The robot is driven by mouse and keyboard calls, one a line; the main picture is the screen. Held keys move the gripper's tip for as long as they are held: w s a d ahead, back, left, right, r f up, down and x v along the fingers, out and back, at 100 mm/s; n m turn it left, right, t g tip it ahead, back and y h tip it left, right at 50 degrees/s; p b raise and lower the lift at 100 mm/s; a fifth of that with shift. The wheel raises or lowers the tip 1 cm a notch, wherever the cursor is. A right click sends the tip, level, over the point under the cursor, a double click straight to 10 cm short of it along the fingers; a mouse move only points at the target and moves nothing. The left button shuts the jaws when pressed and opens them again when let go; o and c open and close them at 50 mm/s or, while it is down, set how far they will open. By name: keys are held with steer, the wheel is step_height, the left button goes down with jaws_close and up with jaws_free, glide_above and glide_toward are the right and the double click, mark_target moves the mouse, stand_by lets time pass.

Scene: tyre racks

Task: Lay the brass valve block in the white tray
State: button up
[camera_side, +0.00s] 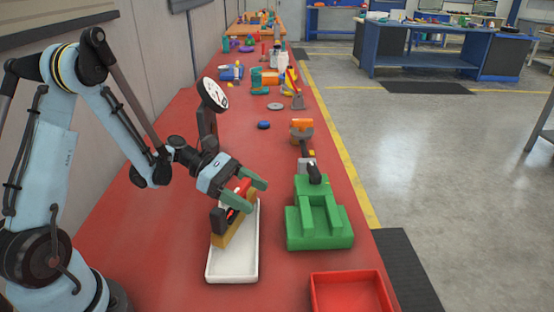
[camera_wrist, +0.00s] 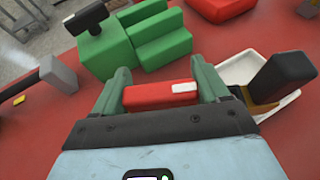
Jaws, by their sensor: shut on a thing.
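The brass valve block (camera_side: 236,231) has a brass body with a black upright part and a red part on top. In the side view it is over the white tray (camera_side: 233,277), within its outline. I cannot tell if its underside touches the tray floor. My gripper (camera_side: 250,194) is above the tray, its green fingers shut on the red part. In the wrist view, my gripper (camera_wrist: 163,94) has the red part with a white label between its fingers. The block's black part and some brass (camera_wrist: 262,109) show at right over the white tray (camera_wrist: 238,69); the rest is hidden.
A green stepped fixture (camera_side: 319,222) stands right of the tray, with a grey-and-black tool behind it. A red tray (camera_side: 350,292) lies at the front right. A round gauge (camera_side: 214,95) stands behind my gripper. Several tools fill the far bench.

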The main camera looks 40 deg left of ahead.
steer(key=shift+f, duration=0.2)
steer(key=o, duration=1.5)
